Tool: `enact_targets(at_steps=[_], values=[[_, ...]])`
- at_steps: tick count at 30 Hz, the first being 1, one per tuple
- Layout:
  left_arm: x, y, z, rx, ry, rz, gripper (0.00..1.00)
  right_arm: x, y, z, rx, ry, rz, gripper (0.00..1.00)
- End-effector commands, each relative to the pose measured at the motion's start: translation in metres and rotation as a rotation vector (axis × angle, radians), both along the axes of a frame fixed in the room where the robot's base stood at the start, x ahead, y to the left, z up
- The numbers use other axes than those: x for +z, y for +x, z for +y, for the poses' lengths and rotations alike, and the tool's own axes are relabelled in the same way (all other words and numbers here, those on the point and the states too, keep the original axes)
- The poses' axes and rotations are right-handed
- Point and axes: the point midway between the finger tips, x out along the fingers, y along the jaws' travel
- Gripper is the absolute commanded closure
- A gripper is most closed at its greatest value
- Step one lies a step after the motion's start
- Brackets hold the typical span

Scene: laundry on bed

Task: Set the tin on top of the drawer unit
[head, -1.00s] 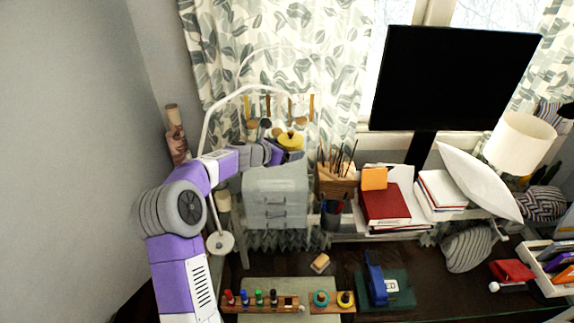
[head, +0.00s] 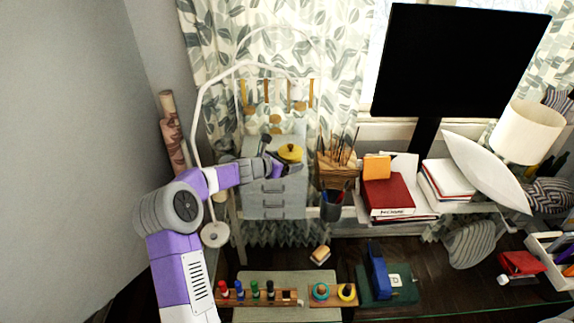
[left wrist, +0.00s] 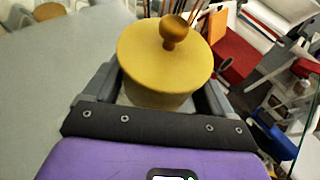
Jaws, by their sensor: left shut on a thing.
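The tin (head: 290,152) has a yellow lid with a knob, and in the left wrist view the yellow tin (left wrist: 165,62) sits between the two jaw fingers. My left gripper (head: 284,165) is shut on the tin, over the top of the grey drawer unit (head: 275,198). In the left wrist view the unit's flat grey top (left wrist: 60,75) fills the left side beside the tin. The tin's underside is hidden, so I cannot tell whether it touches the top. My right gripper is not in view.
A wooden brush holder (head: 336,172) and a dark pen cup (head: 332,206) stand just right of the unit. A white lamp arm (head: 197,125) curves behind my left arm. Red books (head: 388,196) lie further right.

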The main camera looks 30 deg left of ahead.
Motion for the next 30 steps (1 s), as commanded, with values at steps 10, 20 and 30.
enact_targets(at_steps=[10, 20, 30], values=[[-0.001, 0.001, -0.001, -0.001, 0.001, -0.005, 0.64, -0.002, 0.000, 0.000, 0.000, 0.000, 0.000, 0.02], [-0.003, 0.000, 0.000, 0.000, 0.000, -0.002, 0.00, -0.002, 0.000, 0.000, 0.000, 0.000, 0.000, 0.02], [0.011, -0.029, 0.008, 0.002, 0.003, -0.001, 0.00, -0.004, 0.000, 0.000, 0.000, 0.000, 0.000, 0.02]])
